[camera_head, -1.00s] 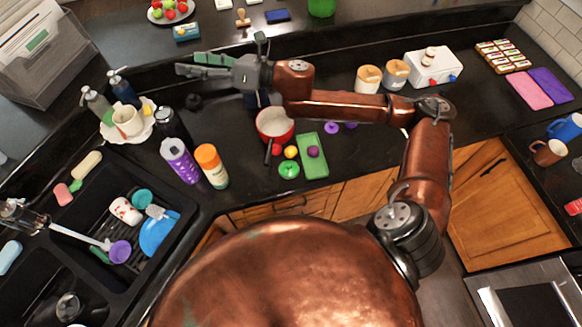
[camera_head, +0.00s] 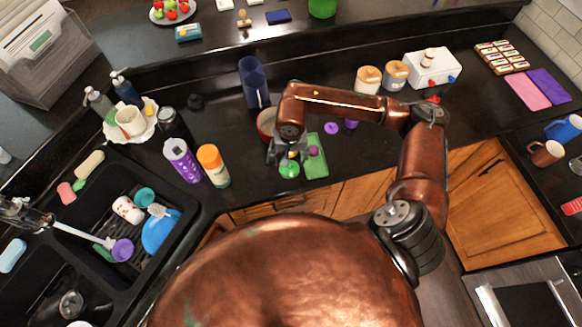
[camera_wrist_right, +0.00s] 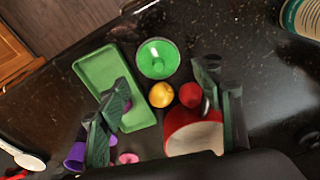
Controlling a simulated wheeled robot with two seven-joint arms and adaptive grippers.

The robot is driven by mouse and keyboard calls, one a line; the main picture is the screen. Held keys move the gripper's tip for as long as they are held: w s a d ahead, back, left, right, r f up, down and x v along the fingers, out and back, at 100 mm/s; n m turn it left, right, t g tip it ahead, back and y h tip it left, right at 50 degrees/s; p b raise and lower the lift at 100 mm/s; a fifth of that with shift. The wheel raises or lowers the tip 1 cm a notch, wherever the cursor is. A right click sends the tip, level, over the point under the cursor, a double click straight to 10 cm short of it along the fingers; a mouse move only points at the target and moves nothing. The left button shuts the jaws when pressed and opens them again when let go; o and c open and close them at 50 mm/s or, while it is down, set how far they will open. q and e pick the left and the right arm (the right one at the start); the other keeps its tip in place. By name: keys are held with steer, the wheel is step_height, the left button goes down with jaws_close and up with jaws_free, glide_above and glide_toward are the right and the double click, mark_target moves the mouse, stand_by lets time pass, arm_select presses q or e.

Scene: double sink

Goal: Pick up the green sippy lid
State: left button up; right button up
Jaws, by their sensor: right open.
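The green sippy lid (camera_head: 289,170) lies on the dark counter near its front edge, left of a green tray. In the right wrist view the lid (camera_wrist_right: 158,58) is a round green disc with a raised centre, fully visible beyond the fingertips. My right gripper (camera_head: 281,154) hangs pointing down just behind the lid in the head view. Its two fingers (camera_wrist_right: 163,90) are spread apart with nothing held between them. A yellow ball (camera_wrist_right: 161,94) and a red ball (camera_wrist_right: 190,95) show between the fingers. My left gripper is not in view.
The green tray (camera_head: 316,168) holds a purple item. A red bowl (camera_head: 265,120) stands behind my right gripper, partly hidden. Purple lids (camera_head: 331,128) lie to the right. The sink is farther left.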

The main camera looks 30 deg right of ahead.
mark_target(290, 165)
steer(key=shift+w+d+f, duration=0.1)
steer(key=shift+d+f, duration=0.2)
steer(key=shift+d, duration=0.05)
steer(key=shift+w+f+p, duration=0.2)
steer(key=shift+f+p, duration=0.15)
steer(key=shift+f, duration=0.9)
step_height(290, 165, down, 4)
steer(key=shift+w+d+f+p, duration=0.1)
steer(key=shift+w+p, duration=0.05)
steer(key=shift+p, duration=0.55)
steer(key=shift+w+f, duration=0.1)
steer(key=shift+f, duration=0.2)
steer(key=shift+c, duration=0.4)
steer(key=shift+c, duration=0.7)
steer(key=c, duration=0.5)
